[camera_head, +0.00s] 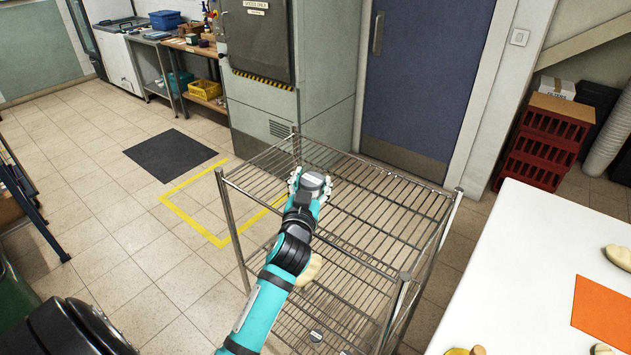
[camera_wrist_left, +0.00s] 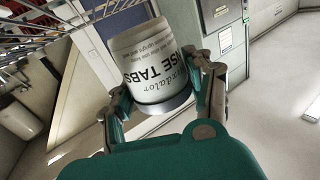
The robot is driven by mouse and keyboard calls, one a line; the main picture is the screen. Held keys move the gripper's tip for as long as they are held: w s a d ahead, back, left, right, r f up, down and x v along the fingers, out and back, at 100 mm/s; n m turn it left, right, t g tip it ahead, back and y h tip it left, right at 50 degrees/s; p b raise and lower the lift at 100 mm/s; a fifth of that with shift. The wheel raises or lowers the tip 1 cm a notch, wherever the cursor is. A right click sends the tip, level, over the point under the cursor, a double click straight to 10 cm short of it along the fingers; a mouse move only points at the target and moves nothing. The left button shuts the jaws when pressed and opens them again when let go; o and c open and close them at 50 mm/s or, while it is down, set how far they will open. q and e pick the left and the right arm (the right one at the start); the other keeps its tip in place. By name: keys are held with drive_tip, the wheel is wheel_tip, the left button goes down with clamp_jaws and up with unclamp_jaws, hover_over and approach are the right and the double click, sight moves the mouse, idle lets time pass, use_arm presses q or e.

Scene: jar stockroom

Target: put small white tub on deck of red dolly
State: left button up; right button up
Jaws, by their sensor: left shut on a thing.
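My left gripper (camera_head: 309,184) is shut on a small white tub with a grey lid (camera_head: 315,180). The tub is over the top shelf of a wire rack, near its back left part; I cannot tell whether it touches the shelf. In the left wrist view the tub (camera_wrist_left: 150,62) sits between the two fingers, with dark print ending in "SE TABS" upside down on its side. I cannot make out a red dolly in these frames. My right gripper is not in view.
The wire rack (camera_head: 385,214) has a bare top shelf; a grey-lidded item (camera_head: 316,337) is on a lower level. A white table (camera_head: 530,245) with an orange mat (camera_head: 603,312) is at right. Red crates (camera_head: 540,150) stand behind. Open floor with a dark mat (camera_head: 170,155) lies left.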

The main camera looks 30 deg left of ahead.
sight(314, 189)
use_arm(q)
drive_tip(key=x, duration=0.2)
drive_tip(key=shift+w, duration=0.3)
drive_tip(key=shift+w+a+f, duration=0.1)
drive_tip(key=shift+f, duration=0.05)
drive_tip(key=shift+f+p, duration=0.35)
drive_tip(key=shift+f, duration=1.35)
drive_tip(key=o, duration=0.9)
drive_tip(key=shift+f, duration=0.2)
drive_tip(key=shift+c, duration=0.2)
drive_tip(key=o, duration=0.5)
drive_tip(key=shift+r, duration=0.1)
